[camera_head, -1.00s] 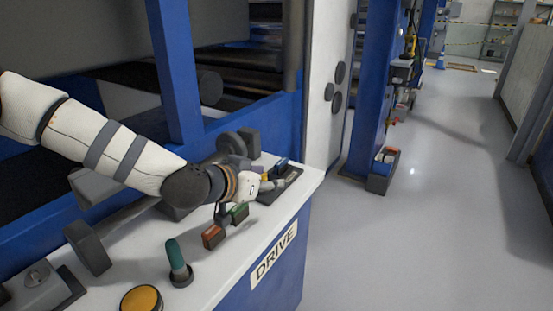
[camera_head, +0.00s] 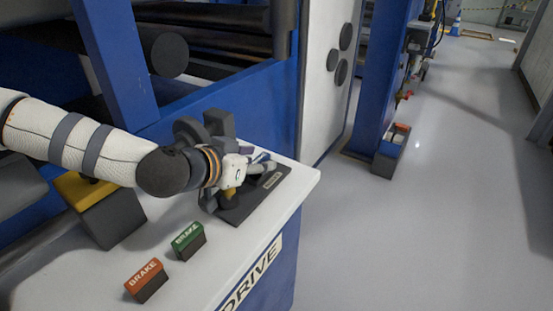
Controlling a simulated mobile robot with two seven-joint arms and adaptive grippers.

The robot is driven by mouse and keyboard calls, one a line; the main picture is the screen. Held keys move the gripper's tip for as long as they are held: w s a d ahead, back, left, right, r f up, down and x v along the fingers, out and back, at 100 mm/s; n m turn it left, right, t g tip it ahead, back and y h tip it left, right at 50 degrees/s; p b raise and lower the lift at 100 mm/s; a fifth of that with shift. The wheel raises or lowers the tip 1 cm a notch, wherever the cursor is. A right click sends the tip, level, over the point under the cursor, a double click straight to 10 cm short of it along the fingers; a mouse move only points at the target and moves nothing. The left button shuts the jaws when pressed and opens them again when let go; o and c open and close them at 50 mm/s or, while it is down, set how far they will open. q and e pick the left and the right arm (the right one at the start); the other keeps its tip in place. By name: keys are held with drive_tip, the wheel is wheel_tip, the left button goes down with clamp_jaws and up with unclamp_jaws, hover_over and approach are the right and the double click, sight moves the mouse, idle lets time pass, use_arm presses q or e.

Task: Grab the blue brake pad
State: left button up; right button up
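My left gripper (camera_head: 262,168) is low over a dark tray (camera_head: 262,196) on the white console top. A small blue piece (camera_head: 262,157), likely the blue brake pad, shows at the gripper's far side. It is mostly hidden by the fingers, and I cannot tell whether they grip it. A green block marked BRAKE (camera_head: 188,240) and an orange block marked BRAKE (camera_head: 146,279) stand nearer on the console. My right gripper is out of view.
A yellowish piece (camera_head: 229,197) shows at the tray's left part, under my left wrist. Dark rounded parts stand behind the tray, by the blue machine frame (camera_head: 232,132). The console top (camera_head: 215,272) is clear near the front, and the grey floor (camera_head: 420,230) is open to the right.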

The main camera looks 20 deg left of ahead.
use_arm(q)
drive_tip(key=shift+w+d+f, duration=0.1)
drive_tip(key=shift+w+f, duration=0.2)
drive_tip(key=shift+w, duration=0.2)
drive_tip(key=shift+s+r, duration=0.1)
drive_tip(key=shift+r, duration=0.15)
drive_tip(key=shift+s+r, duration=0.2)
drive_tip(key=shift+s, duration=0.2)
drive_tip(key=c, duration=0.4)
clamp_jaws()
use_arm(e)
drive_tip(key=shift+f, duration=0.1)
